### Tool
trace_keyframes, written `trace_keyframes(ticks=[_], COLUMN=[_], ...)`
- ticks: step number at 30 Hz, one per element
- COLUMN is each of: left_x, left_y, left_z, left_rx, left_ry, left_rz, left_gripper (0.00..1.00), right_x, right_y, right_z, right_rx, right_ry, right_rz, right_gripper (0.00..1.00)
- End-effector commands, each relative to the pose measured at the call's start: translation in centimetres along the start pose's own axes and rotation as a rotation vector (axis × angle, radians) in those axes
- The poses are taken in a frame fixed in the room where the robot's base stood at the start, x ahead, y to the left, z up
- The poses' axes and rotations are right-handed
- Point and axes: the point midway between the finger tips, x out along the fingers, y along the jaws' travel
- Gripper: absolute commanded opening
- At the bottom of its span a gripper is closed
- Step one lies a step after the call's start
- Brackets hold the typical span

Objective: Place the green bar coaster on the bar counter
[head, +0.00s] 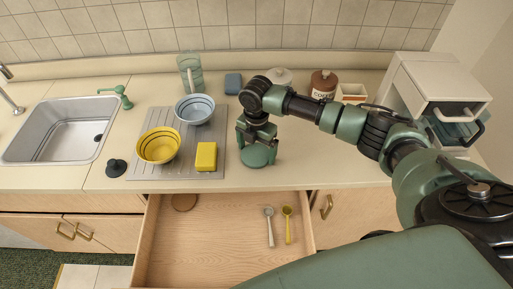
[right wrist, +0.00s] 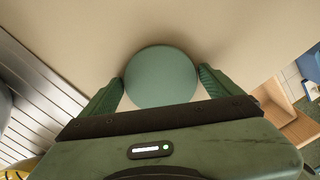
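The green coaster (head: 257,156) is a round, flat disc at the front of the beige counter (head: 335,170). My right gripper (head: 258,148) points down over it. In the right wrist view the coaster (right wrist: 160,77) fills the space between my two fingertips, one at each side of its rim, and the gripper looks shut on it. Whether the disc touches the counter or is just above it is hard to tell. My left gripper is not in view.
Left of the coaster are a yellow sponge (head: 206,156), a yellow bowl (head: 158,146) and a blue bowl (head: 195,109) on a grey drainboard. A brown jar (head: 323,84) stands behind.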

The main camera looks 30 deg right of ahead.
Motion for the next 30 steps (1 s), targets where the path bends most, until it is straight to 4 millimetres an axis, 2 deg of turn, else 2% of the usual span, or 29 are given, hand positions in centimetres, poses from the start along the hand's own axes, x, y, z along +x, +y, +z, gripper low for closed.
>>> trace_keyframes(ticks=[7, 11, 14, 24, 30], left_x=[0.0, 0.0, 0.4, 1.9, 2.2], left_y=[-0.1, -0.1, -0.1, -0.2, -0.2], left_z=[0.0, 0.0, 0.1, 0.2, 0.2], left_rx=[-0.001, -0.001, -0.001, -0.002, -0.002], left_ry=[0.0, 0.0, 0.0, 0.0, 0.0], left_rz=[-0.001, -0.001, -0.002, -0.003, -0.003], left_gripper=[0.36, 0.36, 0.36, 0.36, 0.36], right_x=[-0.1, -0.8, -2.3, -9.4, -11.9], right_y=[0.0, 0.1, 0.2, 0.1, 0.1], right_z=[0.0, 0.0, 0.1, 0.1, 0.0], right_rx=[0.0, -0.001, 0.0, 0.0, 0.001], right_ry=[0.0, 0.0, -0.002, -0.001, 0.0], right_rz=[0.0, 0.002, 0.005, 0.004, 0.002], right_gripper=[1.0, 1.0, 1.0, 1.0, 1.0])
